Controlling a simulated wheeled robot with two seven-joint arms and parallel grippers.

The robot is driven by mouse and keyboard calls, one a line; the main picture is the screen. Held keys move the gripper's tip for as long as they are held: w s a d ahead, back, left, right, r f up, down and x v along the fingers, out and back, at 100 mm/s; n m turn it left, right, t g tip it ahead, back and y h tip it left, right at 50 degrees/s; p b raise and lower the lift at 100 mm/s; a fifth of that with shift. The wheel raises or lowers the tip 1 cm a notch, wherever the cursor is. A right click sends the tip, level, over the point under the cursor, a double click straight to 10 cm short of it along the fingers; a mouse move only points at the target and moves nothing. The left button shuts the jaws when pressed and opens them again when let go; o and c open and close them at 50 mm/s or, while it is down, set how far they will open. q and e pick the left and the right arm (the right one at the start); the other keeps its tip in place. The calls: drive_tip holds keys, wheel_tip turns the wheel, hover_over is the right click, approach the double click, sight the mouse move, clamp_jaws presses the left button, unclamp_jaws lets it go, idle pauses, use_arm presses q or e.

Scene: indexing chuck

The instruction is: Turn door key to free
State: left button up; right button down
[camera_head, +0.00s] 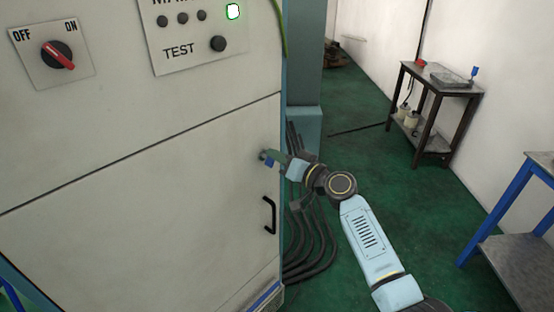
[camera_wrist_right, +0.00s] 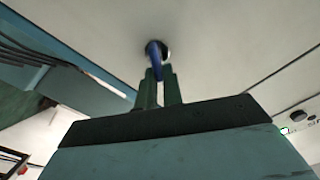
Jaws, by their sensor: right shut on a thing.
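The door key has a blue head (camera_wrist_right: 155,55) and sits in a dark round lock on the cabinet door (camera_head: 150,210). In the head view the key (camera_head: 268,162) is a small blue spot near the door's right edge, partly hidden by my gripper. My right gripper (camera_head: 272,157) is at the lock, its arm coming in from the right. In the right wrist view the two fingers of this gripper (camera_wrist_right: 159,80) are closed around the key's blue head. The key's exact turn angle is hard to tell. My left gripper is not in view.
A black door handle (camera_head: 269,215) is just below the lock. A red OFF/ON switch (camera_head: 57,55) and a TEST panel (camera_head: 195,35) are above the door. Dark cables (camera_head: 308,240) run beside the cabinet. Green floor is open to the right, towards a side table (camera_head: 440,85).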

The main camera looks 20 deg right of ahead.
drive_tip(key=shift+w+d+f+m, duration=0.1)
drive_tip(key=shift+f+m, duration=0.15)
drive_tip(key=shift+m, duration=1.6)
drive_tip(key=shift+w+d+f+m, duration=0.1)
drive_tip(key=shift+f+m, duration=0.1)
drive_tip(key=shift+m, duration=1.7)
drive_tip(key=shift+d+f+m, duration=0.1)
drive_tip(key=shift+f+m, duration=0.15)
drive_tip(key=shift+m, duration=1.6)
drive_tip(key=c, duration=1.5)
unclamp_jaws()
drive_tip(key=shift+c, duration=0.2)
drive_tip(key=v, duration=1.3)
drive_tip(key=shift+s+p, duration=0.2)
drive_tip(key=shift+p, duration=0.15)
